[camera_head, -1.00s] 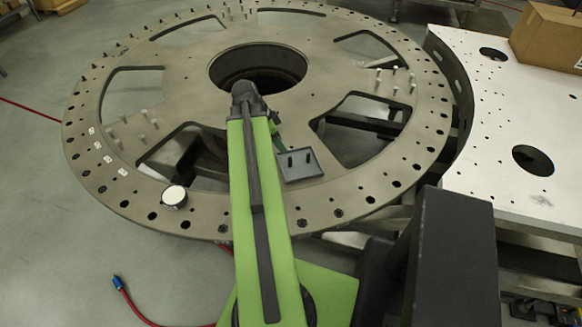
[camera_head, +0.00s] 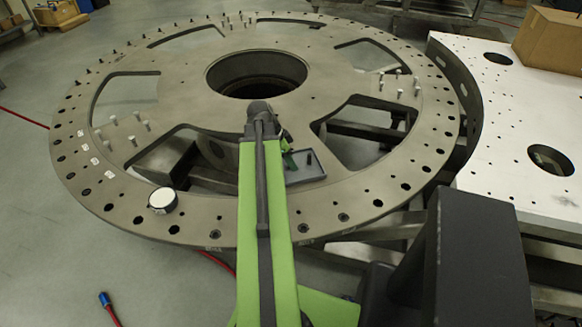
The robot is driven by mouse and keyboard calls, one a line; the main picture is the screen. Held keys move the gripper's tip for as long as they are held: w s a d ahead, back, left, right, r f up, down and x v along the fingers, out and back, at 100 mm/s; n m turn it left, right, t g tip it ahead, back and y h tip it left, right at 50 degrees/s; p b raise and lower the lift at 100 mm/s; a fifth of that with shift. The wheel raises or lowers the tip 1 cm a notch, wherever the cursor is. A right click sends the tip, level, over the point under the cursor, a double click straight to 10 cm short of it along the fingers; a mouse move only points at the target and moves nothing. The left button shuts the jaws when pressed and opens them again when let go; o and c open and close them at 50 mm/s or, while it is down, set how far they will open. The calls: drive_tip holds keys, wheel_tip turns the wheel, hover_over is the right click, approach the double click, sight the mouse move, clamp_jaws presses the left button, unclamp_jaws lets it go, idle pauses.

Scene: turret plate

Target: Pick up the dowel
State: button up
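A small grey tray (camera_head: 312,174) lies on the large round turret plate (camera_head: 200,215), just right of my arm. A short dark upright peg (camera_head: 309,156), which looks like a dowel, stands in it. My gripper (camera_head: 289,160) shows only as a small green and dark part beyond my arm, over the tray's left side, left of this peg. My arm hides most of the gripper and the tray's left edge. I cannot see whether its fingers are apart or hold anything.
The turret plate has a large centre hole (camera_head: 257,75) and several wide cutouts. Several light pins (camera_head: 132,140) stand on its left and more at the right. A round white-topped object (camera_head: 163,199) sits near the front left rim. A pale perforated plate (camera_head: 520,120) adjoins on the right.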

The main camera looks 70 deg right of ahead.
clamp_jaws()
drive_tip(key=shift+r, duration=0.15)
